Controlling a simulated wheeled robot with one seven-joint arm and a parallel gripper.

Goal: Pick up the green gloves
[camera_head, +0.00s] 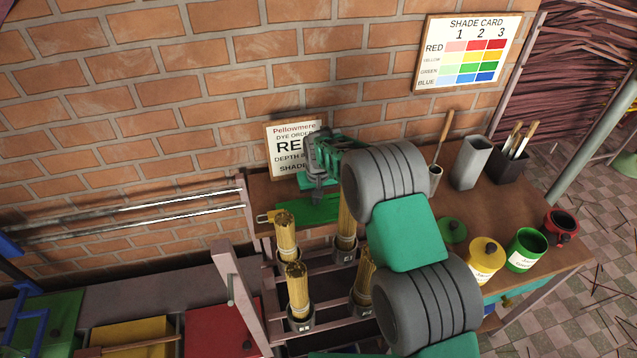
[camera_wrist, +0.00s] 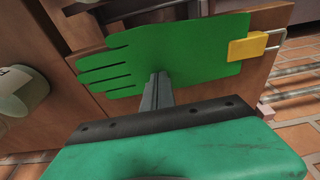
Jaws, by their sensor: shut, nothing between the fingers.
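The green gloves (camera_wrist: 195,55) lie flat on the brown table top in the wrist view, with finger shapes to the left and a yellow clip (camera_wrist: 248,47) at the cuff. In the head view the gloves (camera_head: 318,211) lie at the table's back left, partly hidden under my arm. My gripper (camera_wrist: 158,80) is shut and empty, its fingertips over the palm area of the gloves. It also shows in the head view (camera_head: 319,192), pointing down at the gloves. I cannot tell whether the tips touch them.
Bundles of incense sticks (camera_head: 285,237) stand in holders in front of the gloves. A dye order sign (camera_head: 292,150) leans behind. A yellow pot (camera_head: 485,262), a green pot (camera_head: 526,250) and a red pot (camera_head: 561,227) stand along the table's right front.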

